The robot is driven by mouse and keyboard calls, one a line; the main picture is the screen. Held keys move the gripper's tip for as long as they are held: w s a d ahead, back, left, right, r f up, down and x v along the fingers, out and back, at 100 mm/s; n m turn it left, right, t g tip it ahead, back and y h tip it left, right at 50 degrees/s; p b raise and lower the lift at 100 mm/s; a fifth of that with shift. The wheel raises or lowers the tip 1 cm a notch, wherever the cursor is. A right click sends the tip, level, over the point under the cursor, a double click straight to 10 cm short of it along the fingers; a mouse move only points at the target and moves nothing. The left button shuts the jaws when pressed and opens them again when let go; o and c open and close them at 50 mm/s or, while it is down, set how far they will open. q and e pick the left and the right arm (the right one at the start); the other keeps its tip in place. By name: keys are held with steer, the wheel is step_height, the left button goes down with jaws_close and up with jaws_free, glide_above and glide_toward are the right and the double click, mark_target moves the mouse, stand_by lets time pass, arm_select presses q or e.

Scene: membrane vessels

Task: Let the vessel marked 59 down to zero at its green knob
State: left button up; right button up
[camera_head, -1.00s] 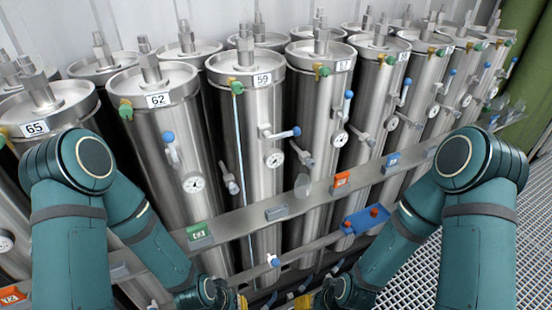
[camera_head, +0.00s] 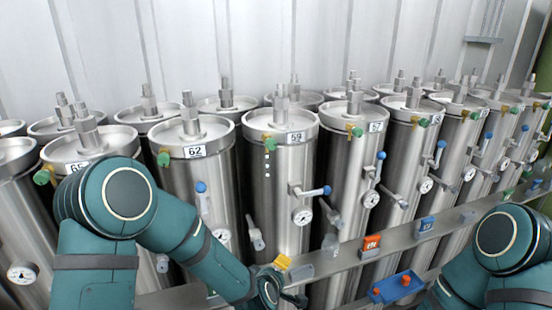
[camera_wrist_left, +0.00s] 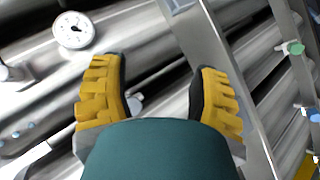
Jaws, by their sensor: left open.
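The steel vessel marked 59 (camera_head: 275,190) stands upright mid-row in the head view. Its green knob (camera_head: 270,144) is at the upper rim, left of the 59 label (camera_head: 295,137). A few white spots show in a line below the knob; I cannot tell surely whether they are drops. Its gauge (camera_head: 302,216) is too small to read. My right gripper is out of view.
Vessels 62 (camera_head: 195,180) and 57 (camera_head: 350,170) flank vessel 59 closely. A metal rail (camera_head: 345,252) with coloured tags crosses in front. A blue tray with red knobs (camera_head: 397,287) is at lower right. My left forearm covers part of vessel 62.

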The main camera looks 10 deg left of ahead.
arm_select(q)
steer(key=w+d+r+n+t+y, duration=0.1)
steer(key=w+r+n+t+y, duration=0.15)
steer(key=r+n, duration=0.4)
steer(key=w+d+r+n+t+y, duration=0.1)
steer(key=w+d+r+n+t, duration=0.15)
steer(key=r, duration=0.65)
steer(key=n+y+b, duration=0.1)
steer(key=n+y, duration=0.5)
steer(key=n, duration=0.6)
glide_toward(272, 147)
steer(key=shift+t, duration=0.3)
steer(key=p+x, duration=0.1)
steer(key=x, duration=1)
steer(key=shift+a+f, duration=0.1)
steer(key=shift+f, duration=0.1)
jaws_close()
